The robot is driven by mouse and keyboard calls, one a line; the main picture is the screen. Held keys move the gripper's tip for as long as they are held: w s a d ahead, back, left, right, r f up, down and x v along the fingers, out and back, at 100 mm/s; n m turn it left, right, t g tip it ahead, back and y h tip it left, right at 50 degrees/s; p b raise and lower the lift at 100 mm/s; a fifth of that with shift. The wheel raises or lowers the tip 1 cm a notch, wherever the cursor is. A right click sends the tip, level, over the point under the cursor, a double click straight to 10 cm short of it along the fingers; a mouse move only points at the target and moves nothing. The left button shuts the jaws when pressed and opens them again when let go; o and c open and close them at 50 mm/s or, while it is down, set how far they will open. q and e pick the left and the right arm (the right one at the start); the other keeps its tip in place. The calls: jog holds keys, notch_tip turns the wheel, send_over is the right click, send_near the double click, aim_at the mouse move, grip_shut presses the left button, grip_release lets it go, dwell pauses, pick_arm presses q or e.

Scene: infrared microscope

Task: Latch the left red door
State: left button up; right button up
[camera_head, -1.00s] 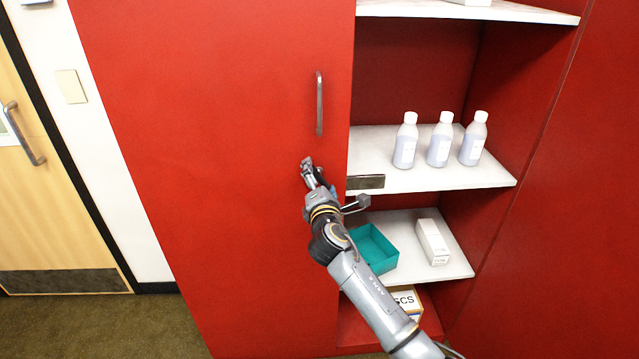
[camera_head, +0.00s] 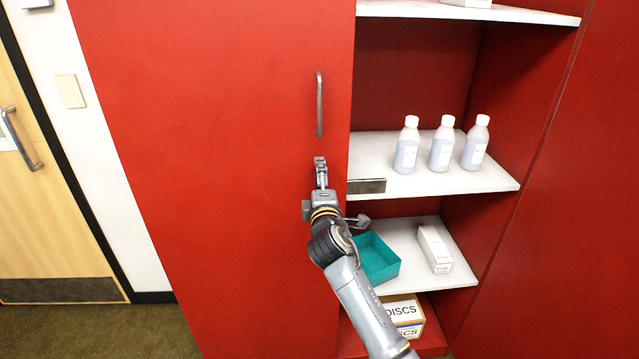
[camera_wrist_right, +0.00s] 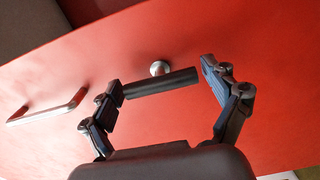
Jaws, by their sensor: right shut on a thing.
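The left red door (camera_head: 220,130) is a tall flat panel standing beside the open shelves, with a vertical metal pull handle (camera_head: 319,104) near its right edge. Below that handle, my right gripper (camera_head: 320,163) is at the door's face. In the right wrist view, a dark latch bar (camera_wrist_right: 165,82) on a round metal stem (camera_wrist_right: 160,67) sits on the door, and the gripper's fingers (camera_wrist_right: 162,80) are shut on the bar's two ends. The gripper hides most of the latch in the head view. My left gripper is not in view.
White shelves (camera_head: 490,179) right of the door hold several things: white bottles (camera_head: 441,150), a teal bin (camera_head: 378,262) and a white box (camera_head: 434,248). A small metal plate (camera_head: 368,186) lies by the door's edge. A wooden door (camera_head: 60,200) stands at far left.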

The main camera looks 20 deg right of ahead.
dwell(0.4)
jog(key=o, duration=0.9)
jog(key=shift+o, duration=0.2)
jog(key=v, duration=1.2)
